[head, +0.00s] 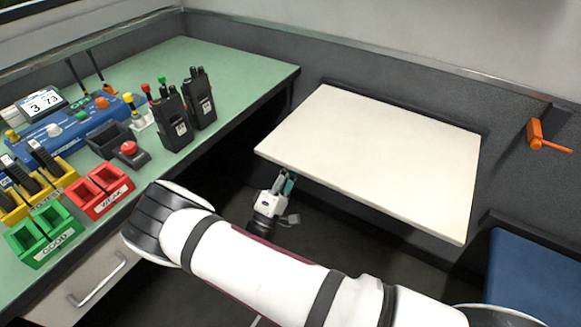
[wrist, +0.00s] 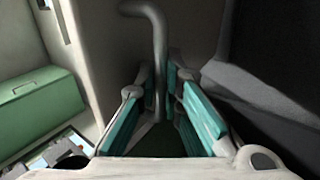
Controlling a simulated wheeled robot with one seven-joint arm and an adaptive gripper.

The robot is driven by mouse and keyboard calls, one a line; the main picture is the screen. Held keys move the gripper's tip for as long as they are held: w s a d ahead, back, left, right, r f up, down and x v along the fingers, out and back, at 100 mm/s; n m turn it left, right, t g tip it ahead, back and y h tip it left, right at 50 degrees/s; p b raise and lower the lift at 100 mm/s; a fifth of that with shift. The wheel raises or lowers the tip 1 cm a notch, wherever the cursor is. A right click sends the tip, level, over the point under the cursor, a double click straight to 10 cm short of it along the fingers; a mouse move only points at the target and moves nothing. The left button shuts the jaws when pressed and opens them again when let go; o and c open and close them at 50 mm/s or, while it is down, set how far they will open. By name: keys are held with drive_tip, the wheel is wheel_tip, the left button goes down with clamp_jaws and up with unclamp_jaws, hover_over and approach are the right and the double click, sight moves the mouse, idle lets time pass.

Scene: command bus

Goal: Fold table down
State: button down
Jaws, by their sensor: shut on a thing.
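The white table (head: 375,160) is attached to the grey wall along its back edge. Its top is up and looks level, with nothing on it. My gripper (head: 286,184) is below the table's near left edge, with its fingertips partly hidden by the tabletop. In the wrist view, my gripper (wrist: 165,95) has its teal-padded fingers closed around a grey bent rod (wrist: 157,40). The rod runs up between the fingers and curves left at its top. What the rod joins to under the table cannot be made out.
A green desk (head: 255,72) on the left holds radios (head: 172,118), a blue charger, and red (head: 98,190) and green bins. An orange lever (head: 536,134) is on the right wall. A blue seat (head: 530,280) stands at lower right. Dark open floor lies below the table.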

drive_tip(key=shift+w+f, duration=0.15)
drive_tip(key=shift+f, duration=0.1)
drive_tip(key=c, duration=2)
unclamp_jaws()
drive_tip(key=shift+d+f, duration=0.1)
drive_tip(key=v, duration=1.2)
